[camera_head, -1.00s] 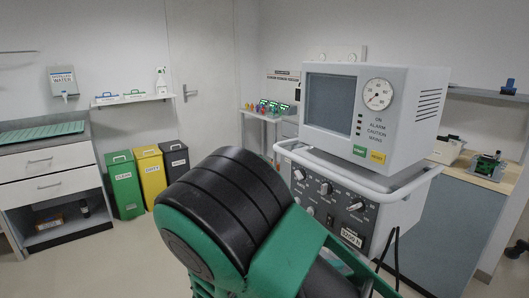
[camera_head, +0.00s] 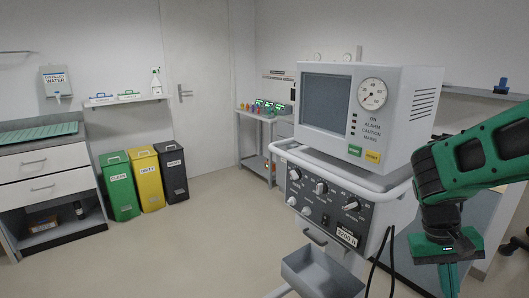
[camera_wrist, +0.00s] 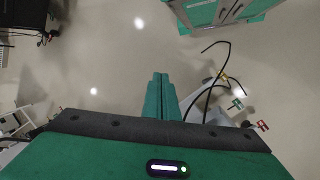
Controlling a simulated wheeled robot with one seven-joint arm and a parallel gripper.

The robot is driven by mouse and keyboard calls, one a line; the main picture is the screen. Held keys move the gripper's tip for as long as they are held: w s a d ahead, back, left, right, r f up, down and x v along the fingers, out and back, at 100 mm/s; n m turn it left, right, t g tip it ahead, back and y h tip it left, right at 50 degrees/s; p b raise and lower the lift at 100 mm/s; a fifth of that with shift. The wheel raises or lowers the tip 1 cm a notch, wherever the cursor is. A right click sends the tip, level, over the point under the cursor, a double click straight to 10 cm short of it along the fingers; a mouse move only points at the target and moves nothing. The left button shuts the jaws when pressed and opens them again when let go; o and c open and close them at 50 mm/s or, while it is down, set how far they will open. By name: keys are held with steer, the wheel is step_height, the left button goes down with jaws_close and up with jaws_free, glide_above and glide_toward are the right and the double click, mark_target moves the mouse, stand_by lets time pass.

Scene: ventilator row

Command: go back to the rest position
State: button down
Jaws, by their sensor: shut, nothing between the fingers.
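My gripper (camera_head: 449,278) hangs fingers down at the right of the head view, in front of the ventilator's right side. Its fingertips run towards the bottom edge of that view. In the wrist view my gripper (camera_wrist: 161,80) shows its two green fingers pressed together with nothing between them, above the pale floor. The ventilator (camera_head: 345,115) stands upright in the middle right of the head view, with a dark screen, a round gauge and a knob panel (camera_head: 325,198). My arm covers part of the counter behind it.
A grey tray (camera_head: 318,272) sits low on the ventilator's front. Black hoses (camera_head: 381,262) hang beside it, and in the wrist view black cables (camera_wrist: 208,92) lie near the fingers. Green, yellow and black bins (camera_head: 147,180) stand by the door. The floor (camera_head: 190,250) at centre left is clear.

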steer(key=s+r+m+t+y, duration=0.2)
steer(key=s+r+y, duration=0.1)
steer(key=s, duration=0.8)
steer(key=shift+r+m+t+y, duration=0.3)
steer(key=shift+r, duration=0.25)
steer(key=shift+d, duration=0.1)
steer(key=shift+w+f, duration=0.25)
steer(key=shift+w, duration=0.35)
